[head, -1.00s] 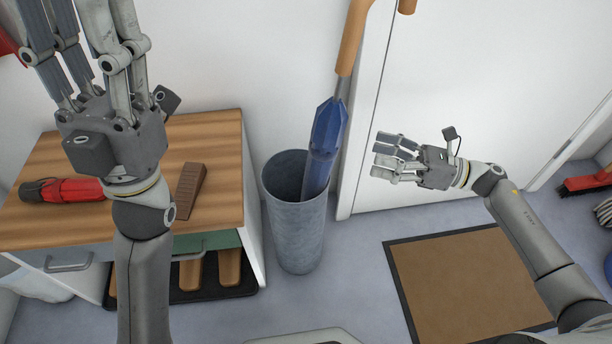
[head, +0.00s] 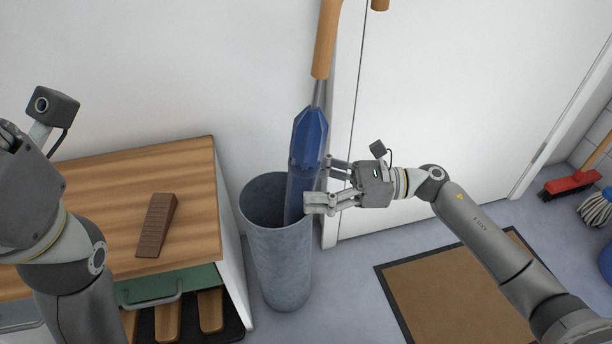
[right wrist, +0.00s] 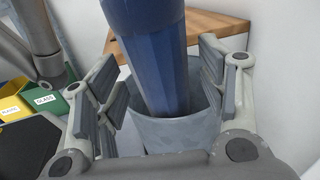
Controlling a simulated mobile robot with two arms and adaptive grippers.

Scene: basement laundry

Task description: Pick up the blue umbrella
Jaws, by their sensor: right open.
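The blue umbrella (head: 308,143) stands tilted in a grey metal bin (head: 277,258), its wooden handle (head: 327,40) pointing up near the white door. My right gripper (head: 318,186) is open at the umbrella's right side, just above the bin's rim. In the right wrist view the umbrella (right wrist: 152,50) rises between the spread fingers (right wrist: 158,95), with the bin (right wrist: 180,132) below; the jaws are not closed on it. The umbrella's lower end is hidden inside the bin. My left arm shows at the left edge, its hand (head: 18,185) partly cut off and its fingers out of view.
A wooden-topped cabinet (head: 120,165) with a brown wedge (head: 157,225) on it stands left of the bin. A brown doormat (head: 460,290) lies at the right. A red broom (head: 572,185) is at the far right. Yellow and green boxes (right wrist: 45,100) show in the right wrist view.

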